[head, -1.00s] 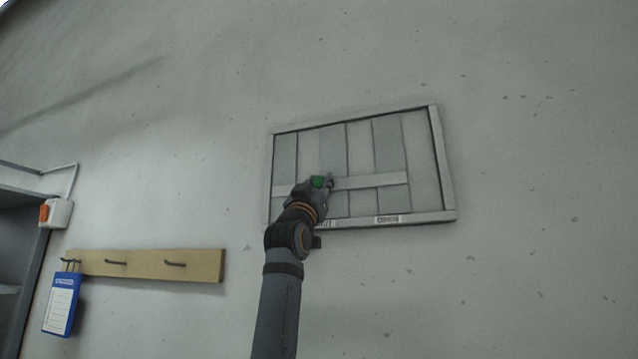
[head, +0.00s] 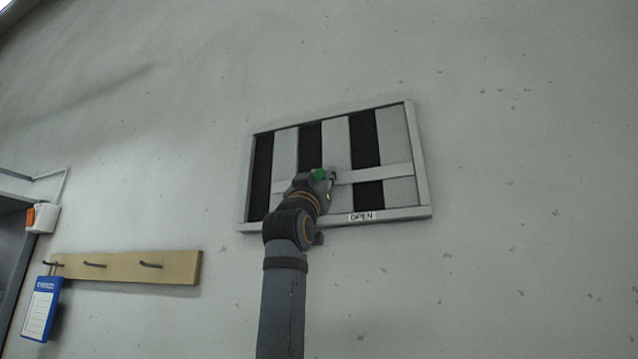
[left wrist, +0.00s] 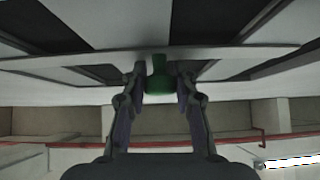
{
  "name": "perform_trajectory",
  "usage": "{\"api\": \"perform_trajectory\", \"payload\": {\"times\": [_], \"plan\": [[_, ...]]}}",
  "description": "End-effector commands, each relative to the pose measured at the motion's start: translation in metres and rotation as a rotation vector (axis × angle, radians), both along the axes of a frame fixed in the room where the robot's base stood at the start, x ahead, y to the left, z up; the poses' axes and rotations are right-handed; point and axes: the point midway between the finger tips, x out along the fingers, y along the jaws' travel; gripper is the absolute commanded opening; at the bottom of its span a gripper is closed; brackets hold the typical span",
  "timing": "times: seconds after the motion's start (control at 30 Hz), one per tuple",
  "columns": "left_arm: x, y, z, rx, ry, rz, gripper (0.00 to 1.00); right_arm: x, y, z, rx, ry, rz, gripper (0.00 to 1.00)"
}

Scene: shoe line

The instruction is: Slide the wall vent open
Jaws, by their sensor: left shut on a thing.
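The wall vent (head: 422,165) is a light grey frame on the wall, in the middle of the head view. Its slats stand apart, with black openings between them. A label reading OPEN shows on its lower rail. A pale crossbar (head: 385,174) runs across the slats and carries a green knob (head: 319,174). My left gripper (head: 330,178) is at the knob; in the left wrist view its fingers (left wrist: 160,82) are shut on the green knob (left wrist: 160,72) from both sides. My right gripper is not in view.
A wooden hook rail (head: 125,267) is on the wall at lower left, with a blue clipboard (head: 41,308) hanging from it. An orange and white switch box (head: 42,218) is at the left edge. The wall right of the vent is bare.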

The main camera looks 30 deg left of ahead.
Motion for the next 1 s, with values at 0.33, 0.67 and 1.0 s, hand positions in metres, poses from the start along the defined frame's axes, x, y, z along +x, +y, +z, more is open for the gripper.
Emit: {"api": "perform_trajectory", "payload": {"times": [0.33, 0.67, 1.0], "plan": [[-0.001, -0.01, 0.001, 0.003, -0.008, -0.024, 0.36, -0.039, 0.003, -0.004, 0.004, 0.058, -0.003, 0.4], [-0.001, -0.008, 0.002, 0.003, -0.009, -0.021, 0.51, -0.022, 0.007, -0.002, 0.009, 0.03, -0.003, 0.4], [-0.024, -0.014, -0.023, 0.004, -0.01, -0.02, 0.51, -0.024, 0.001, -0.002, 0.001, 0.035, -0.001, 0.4]]}}
